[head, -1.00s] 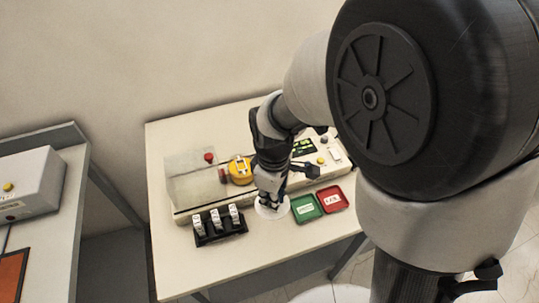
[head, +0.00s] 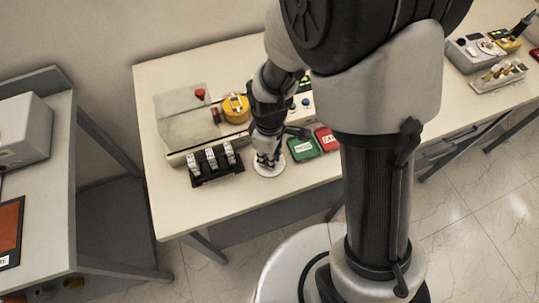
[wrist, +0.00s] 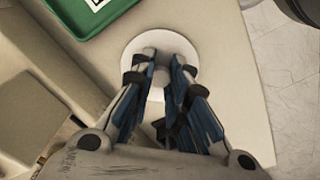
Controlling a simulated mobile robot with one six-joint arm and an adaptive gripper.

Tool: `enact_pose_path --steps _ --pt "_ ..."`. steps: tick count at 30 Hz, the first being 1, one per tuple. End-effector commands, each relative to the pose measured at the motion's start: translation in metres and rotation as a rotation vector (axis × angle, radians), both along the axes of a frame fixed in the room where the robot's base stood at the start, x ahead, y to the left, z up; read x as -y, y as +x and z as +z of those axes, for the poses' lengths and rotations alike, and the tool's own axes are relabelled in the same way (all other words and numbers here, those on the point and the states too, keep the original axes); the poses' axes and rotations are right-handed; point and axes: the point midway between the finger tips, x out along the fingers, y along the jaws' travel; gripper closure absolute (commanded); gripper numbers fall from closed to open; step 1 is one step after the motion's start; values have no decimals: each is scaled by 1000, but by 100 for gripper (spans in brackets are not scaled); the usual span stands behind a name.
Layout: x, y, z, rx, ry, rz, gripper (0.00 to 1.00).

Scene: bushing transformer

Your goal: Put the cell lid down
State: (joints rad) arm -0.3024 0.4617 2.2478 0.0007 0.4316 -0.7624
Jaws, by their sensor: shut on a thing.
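The cell lid appears to be the round white disc (head: 270,170) below my gripper at the front of the table, left of the green tray. In the wrist view the disc (wrist: 186,50) lies under and around the fingertips. My gripper (head: 268,160) points down over it, its fingers (wrist: 160,68) closed on a small pale part at the disc's middle, mostly hidden between them. The disc looks flat and at or very near the tabletop; I cannot tell whether it touches.
The green tray (head: 303,149) and red tray (head: 328,138) are right of the disc. A black holder (head: 217,173) with white-topped items stands to the left. Behind is a tester with a clear cover (head: 185,122) and yellow part (head: 236,109). The table's front edge is close.

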Motion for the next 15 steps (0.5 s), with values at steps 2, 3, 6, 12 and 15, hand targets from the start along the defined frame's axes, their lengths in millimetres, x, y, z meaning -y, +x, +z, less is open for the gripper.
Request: enact_pose_path --steps 2,3,6,12,15 --pt "0 0 -2 0 0 0 100" --pt "0 0 -3 0 0 0 100" --pt "0 0 -3 0 0 0 80" --pt "0 0 -3 0 0 0 67" --pt "0 0 -3 0 0 0 65"
